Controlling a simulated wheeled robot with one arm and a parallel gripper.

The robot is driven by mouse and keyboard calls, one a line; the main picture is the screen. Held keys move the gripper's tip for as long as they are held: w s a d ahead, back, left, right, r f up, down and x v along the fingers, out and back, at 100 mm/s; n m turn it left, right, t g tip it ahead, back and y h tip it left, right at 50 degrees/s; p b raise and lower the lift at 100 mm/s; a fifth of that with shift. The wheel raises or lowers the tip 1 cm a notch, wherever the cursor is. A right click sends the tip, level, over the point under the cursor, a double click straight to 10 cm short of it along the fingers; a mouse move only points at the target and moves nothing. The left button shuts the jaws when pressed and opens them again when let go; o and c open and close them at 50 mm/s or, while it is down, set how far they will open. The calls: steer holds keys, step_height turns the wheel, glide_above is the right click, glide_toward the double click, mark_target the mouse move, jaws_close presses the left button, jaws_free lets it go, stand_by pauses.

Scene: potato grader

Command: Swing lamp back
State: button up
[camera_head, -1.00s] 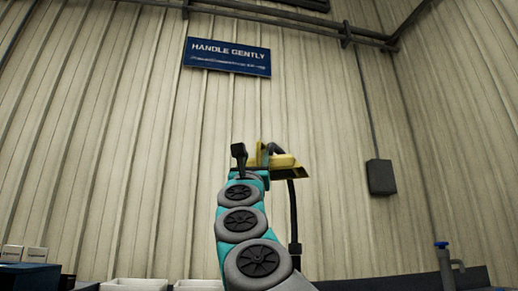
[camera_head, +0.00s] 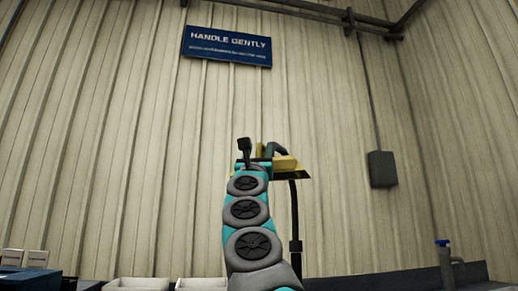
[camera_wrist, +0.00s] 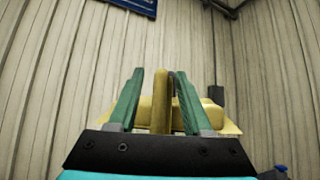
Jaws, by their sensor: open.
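The lamp has a yellow head (camera_head: 292,168) on a dark upright post (camera_head: 295,215), in front of the wall in the head view. My gripper (camera_head: 258,158) is at the lamp's left side, partly hidden by my arm. In the wrist view my gripper (camera_wrist: 158,80) is open, its two green fingers pointing up. An upright yellow bar (camera_wrist: 161,100) of the lamp stands between the fingers, with a gap on its left; the gap on its right is narrower. The wide yellow lamp head (camera_wrist: 212,115) shows behind the right finger. Contact cannot be told.
A blue sign (camera_head: 228,46) and a grey box (camera_head: 382,169) are on the ribbed wall behind. White bins (camera_head: 137,284) and a dark blue box (camera_head: 28,282) stand low at left. A blue-topped pipe (camera_head: 445,262) stands at lower right. Space above the lamp looks clear.

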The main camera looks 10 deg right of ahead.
steer(key=c, duration=0.7)
jaws_close()
steer(key=shift+a, duration=0.15)
stand_by(0.4)
